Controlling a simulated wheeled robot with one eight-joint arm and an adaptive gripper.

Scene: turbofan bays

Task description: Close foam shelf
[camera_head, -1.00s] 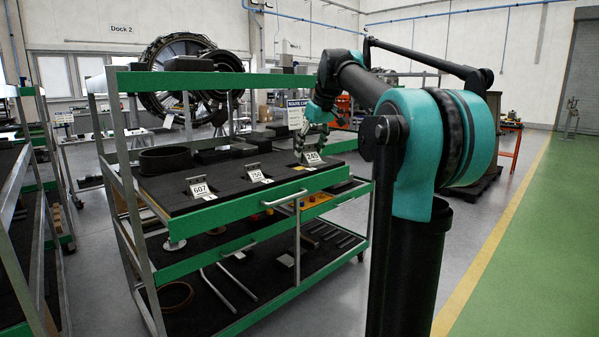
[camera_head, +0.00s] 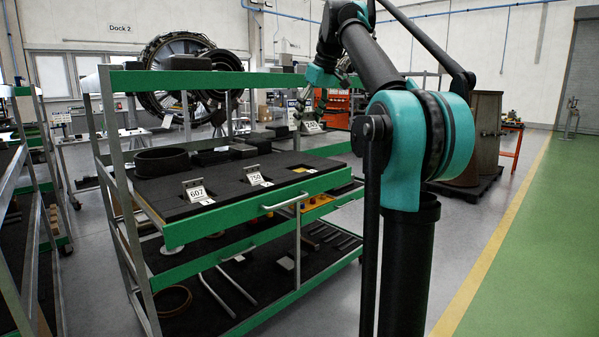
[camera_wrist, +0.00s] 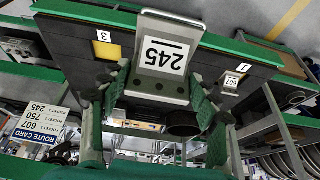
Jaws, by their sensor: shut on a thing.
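The foam shelf (camera_head: 235,213) is a dark foam tray with a green front edge and a bar handle (camera_head: 285,201), on the cart's upper level. It appears to stand out past the cart frame. Brackets tagged 607 (camera_head: 196,191) and 750 (camera_head: 254,176) sit in it. A yellow patch (camera_head: 301,170) shows at its right end, where the foam is empty; a yellow patch by label 3 (camera_wrist: 108,50) shows in the wrist view. My gripper (camera_wrist: 162,98) is shut on the grey 245 bracket (camera_wrist: 162,58), held above the shelf's far right side.
A dark ring (camera_head: 162,161) and dark blocks lie behind the brackets. The lower shelf (camera_head: 215,290) holds rods and a hoop. A route card (camera_wrist: 38,124) listing 607, 750 and 245 hangs nearby. Open floor (camera_head: 480,235) lies to the right.

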